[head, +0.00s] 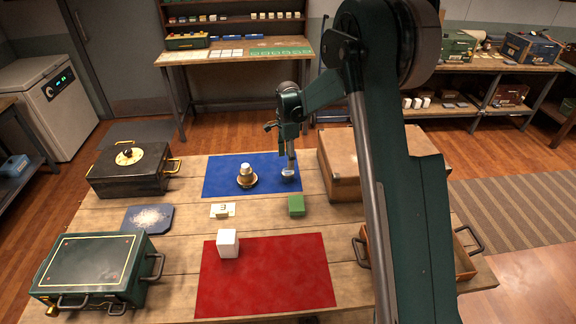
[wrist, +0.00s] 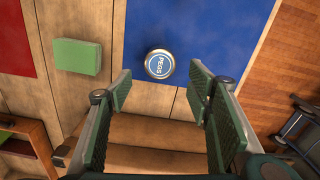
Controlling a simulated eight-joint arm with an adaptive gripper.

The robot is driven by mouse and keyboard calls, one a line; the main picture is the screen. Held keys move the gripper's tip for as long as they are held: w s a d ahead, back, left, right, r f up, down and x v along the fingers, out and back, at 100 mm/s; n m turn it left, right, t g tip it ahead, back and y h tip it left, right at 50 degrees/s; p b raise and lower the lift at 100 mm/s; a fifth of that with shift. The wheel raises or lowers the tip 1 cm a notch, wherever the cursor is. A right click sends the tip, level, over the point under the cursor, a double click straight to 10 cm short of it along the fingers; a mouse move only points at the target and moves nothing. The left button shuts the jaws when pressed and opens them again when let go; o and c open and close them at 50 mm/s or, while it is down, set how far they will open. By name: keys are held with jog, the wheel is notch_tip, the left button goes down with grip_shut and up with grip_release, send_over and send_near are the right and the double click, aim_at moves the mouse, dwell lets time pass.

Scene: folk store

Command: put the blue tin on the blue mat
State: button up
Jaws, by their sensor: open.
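The blue tin (wrist: 159,64) has a silver rim and a blue lid lettered PEGS; it also shows small in the head view (head: 288,173). It stands upright on the blue mat (head: 222,174), near the mat's right edge. In the wrist view the blue mat (wrist: 205,30) extends above the tin. My gripper (wrist: 158,80) is open and empty, its two fingers spread on either side of the tin's line of sight. In the head view my gripper (head: 290,158) hangs just above the tin. Nothing is held.
A green block (head: 296,206), a white block (head: 228,244) on the red mat (head: 275,275), and a small card (head: 222,211) lie nearer. A brown box (head: 340,165) stands close on the right.

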jog(key=shift+r, duration=1.5)
jog(key=s+d+r+n+t, duration=0.2)
jog(key=s+d+r+n, duration=0.2)
jog(key=s+r, duration=0.7)
jog(key=s+d+r+n+t, duration=0.1)
jog(key=s+d+r+n, duration=0.3)
jog(key=s+r, duration=0.75)
jog(key=s+d+f+n+t, duration=0.1)
jog(key=s+n, duration=0.3)
jog(key=s, duration=0.9)
jog(key=s+d+f+n+t, duration=0.1)
jog(key=s+d+n+t, duration=0.2)
jog(key=s, duration=1.1)
jog(key=shift+s+d+n, duration=0.15)
jog(key=shift+d+n, duration=0.2)
jog(key=shift+n, duration=0.25)
